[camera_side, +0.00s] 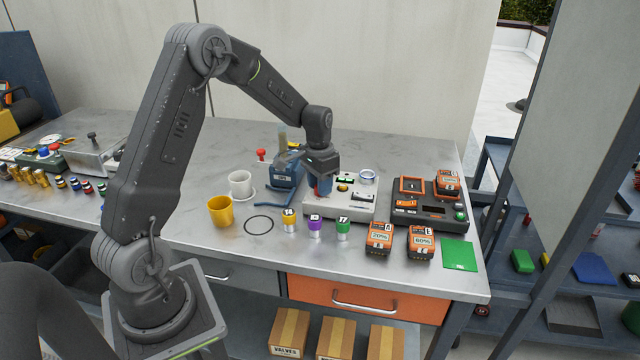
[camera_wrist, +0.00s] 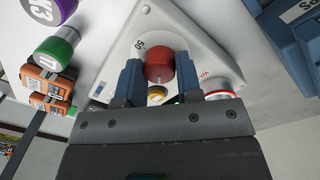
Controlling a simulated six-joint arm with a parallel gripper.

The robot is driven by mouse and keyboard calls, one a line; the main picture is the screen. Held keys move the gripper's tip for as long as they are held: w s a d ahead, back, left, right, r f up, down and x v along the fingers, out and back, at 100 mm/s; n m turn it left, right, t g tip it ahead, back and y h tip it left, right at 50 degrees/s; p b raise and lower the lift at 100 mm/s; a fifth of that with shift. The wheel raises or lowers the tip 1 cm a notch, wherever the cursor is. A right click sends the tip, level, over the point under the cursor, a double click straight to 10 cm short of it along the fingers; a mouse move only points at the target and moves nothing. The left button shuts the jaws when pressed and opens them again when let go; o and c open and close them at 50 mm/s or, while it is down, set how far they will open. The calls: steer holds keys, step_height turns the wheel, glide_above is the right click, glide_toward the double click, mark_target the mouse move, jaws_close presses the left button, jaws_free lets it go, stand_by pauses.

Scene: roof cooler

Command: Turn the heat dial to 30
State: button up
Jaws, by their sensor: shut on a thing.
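The heat dial is a red round knob (camera_wrist: 159,66) on a white panel (camera_wrist: 118,62) in the wrist view. My gripper (camera_wrist: 158,72) has its two blue fingers closed on opposite sides of the knob. A thin light line shows on the knob's edge nearest my gripper. Printed figures, rotated and hard to read, stand beside the knob. In the side view the white panel (camera_side: 347,211) sits on the bench, and my gripper (camera_side: 321,190) points down at its left part. There the fingers mostly hide the dial, and its setting cannot be read.
Yellow, purple (camera_side: 315,228) and green capped cylinders stand in front of the panel. Orange battery packs (camera_side: 379,238) and a dark charger (camera_side: 430,216) are at right. A blue device (camera_side: 284,175), white cup (camera_side: 240,184) and yellow cup (camera_side: 221,211) stand left.

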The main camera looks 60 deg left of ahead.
steer(key=shift+m, duration=0.7)
steer(key=o, duration=0.9)
steer(key=shift+o, duration=0.2)
step_height(320, 180, up, 14)
steer(key=shift+a, duration=0.3)
steer(key=shift+d, duration=0.1)
steer(key=s+d+r+t, duration=0.1)
steer(key=s+d+r, duration=0.4)
steer(key=d, duration=0.3)
steer(key=s+d+t, duration=0.2)
steer(key=s+d, duration=0.4)
steer(key=s, duration=0.2)
steer(key=s+d+t, duration=0.2)
steer(key=s+d, duration=0.4)
steer(key=s, duration=0.3)
steer(key=shift+s+f+n+t, duration=0.25)
steer(key=shift+n+t, duration=0.05)
steer(key=shift+n, duration=0.1)
